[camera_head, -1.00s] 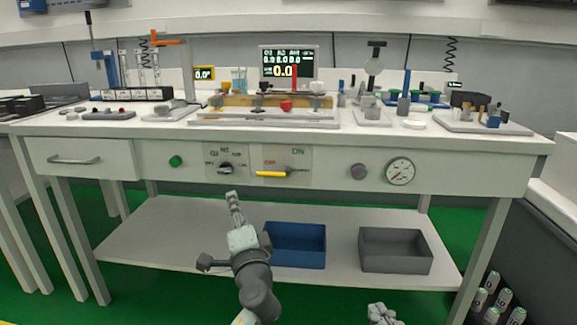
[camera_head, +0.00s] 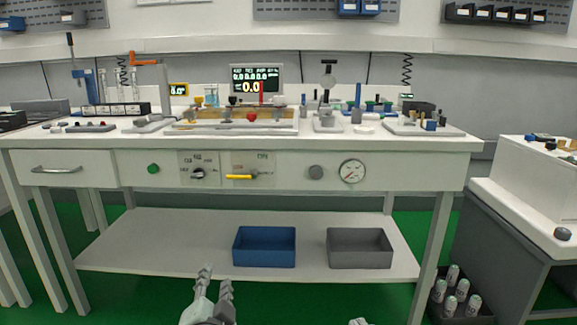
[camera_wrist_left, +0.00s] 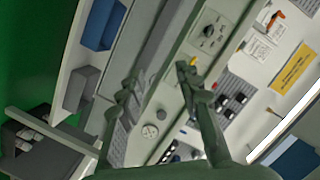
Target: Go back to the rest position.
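My left gripper (camera_head: 215,277) is low in the head view, in front of the bench's lower shelf. Its two fingers point up and away and stand apart. In the left wrist view the same gripper (camera_wrist_left: 157,78) has spread fingers with nothing between them. Only a small light grey tip of what looks like my right gripper (camera_head: 358,322) shows at the bottom edge of the head view. Its fingers cannot be made out.
The white bench (camera_head: 300,145) carries instruments and a monitor (camera_head: 257,85). A blue bin (camera_head: 264,247) and a grey bin (camera_head: 359,249) stand on its lower shelf (camera_head: 160,240). A cart (camera_head: 520,195) and a crate of canisters (camera_head: 458,300) are at right. Green floor lies below.

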